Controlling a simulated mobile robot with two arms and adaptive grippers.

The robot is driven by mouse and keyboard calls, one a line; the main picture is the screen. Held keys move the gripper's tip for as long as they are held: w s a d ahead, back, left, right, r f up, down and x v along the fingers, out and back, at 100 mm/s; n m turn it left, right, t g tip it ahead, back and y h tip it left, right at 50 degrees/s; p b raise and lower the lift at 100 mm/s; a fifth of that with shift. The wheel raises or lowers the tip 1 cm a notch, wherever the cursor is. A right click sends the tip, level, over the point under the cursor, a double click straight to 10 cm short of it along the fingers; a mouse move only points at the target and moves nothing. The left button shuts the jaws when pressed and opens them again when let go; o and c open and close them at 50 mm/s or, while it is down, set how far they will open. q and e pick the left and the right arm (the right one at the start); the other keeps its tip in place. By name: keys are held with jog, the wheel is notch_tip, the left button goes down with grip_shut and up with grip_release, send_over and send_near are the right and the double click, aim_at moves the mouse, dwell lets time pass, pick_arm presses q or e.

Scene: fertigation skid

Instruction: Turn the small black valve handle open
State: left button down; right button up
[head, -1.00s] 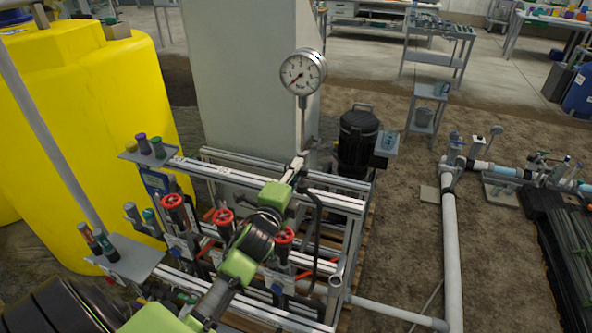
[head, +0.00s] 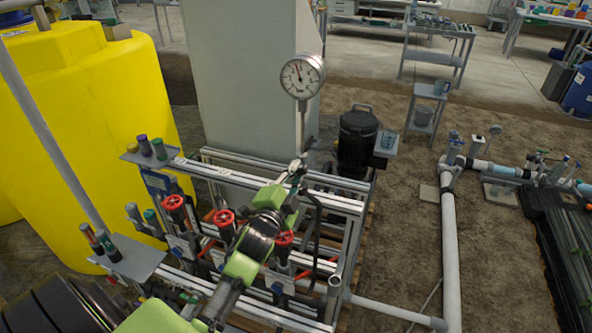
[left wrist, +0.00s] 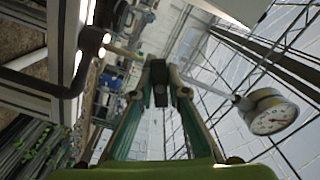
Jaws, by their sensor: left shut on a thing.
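The small black valve handle (left wrist: 160,84) shows between the fingertips of my left gripper in the left wrist view. My left gripper (head: 297,168) is shut on it, at the foot of the gauge's riser pipe in the head view. There the fingers hide most of the handle. The round pressure gauge (head: 302,76) stands upright above, with its needle pointing near the top of the dial. It also shows at the right in the left wrist view (left wrist: 268,114). My right gripper is not in view.
Red handwheels (head: 174,202) stand on the skid left of my arm. A black bent pipe (head: 317,220) runs close to the right of my gripper. A yellow tank (head: 90,130) fills the left.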

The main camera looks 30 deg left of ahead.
pick_arm(q)
jog(key=n+p, duration=0.2)
jog(key=n, duration=0.4)
jog(key=n+p, duration=0.1)
jog(key=n, duration=0.5)
jog(key=shift+p, duration=0.3)
jog(key=shift+n, duration=0.3)
jog(key=c, duration=2)
grip_release()
jog(key=shift+c, duration=0.2)
jog(key=v, duration=1.2)
jog(key=shift+d, duration=0.1)
